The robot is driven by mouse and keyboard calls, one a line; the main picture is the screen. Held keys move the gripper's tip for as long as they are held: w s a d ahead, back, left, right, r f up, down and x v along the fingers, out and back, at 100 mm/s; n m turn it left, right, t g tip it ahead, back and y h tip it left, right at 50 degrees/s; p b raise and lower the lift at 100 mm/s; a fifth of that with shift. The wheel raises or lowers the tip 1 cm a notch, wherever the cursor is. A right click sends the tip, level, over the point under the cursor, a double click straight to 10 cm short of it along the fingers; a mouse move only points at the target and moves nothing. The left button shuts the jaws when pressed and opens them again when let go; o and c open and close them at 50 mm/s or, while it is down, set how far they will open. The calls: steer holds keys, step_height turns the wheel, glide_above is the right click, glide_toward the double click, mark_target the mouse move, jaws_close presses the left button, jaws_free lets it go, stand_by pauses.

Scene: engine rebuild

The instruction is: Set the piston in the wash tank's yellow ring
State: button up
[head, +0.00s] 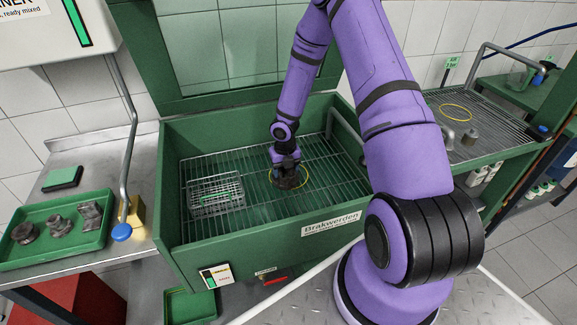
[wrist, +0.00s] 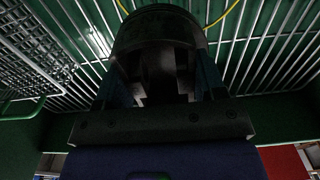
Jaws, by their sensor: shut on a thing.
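The green wash tank (head: 173,200) stands open in the middle of the head view, with a wire rack (head: 235,222) across it. A yellow ring (head: 306,174) lies on the rack. My gripper (head: 287,172) points down at the ring and is shut on the dark piston (head: 290,182). In the wrist view the piston (wrist: 155,25) sits between the fingers, with the yellow ring (wrist: 235,12) partly showing beyond it. The piston hides part of the ring. I cannot tell whether the piston touches the rack.
A wire basket (head: 215,196) sits on the rack left of my gripper. A green tray (head: 58,250) with several dark metal parts stands at the left. The tank's raised lid stands behind.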

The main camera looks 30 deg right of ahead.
steer(key=w+d, duration=0.4)
steer(key=shift+w+d+f, duration=0.2)
steer(key=shift+w+f, duration=0.05)
steer(key=shift+f, duration=0.05)
steer(key=shift+w+d+f, duration=0.15)
steer(key=shift+f, duration=1.6)
steer(key=shift+f, duration=0.15)
steer(key=o, duration=1.2)
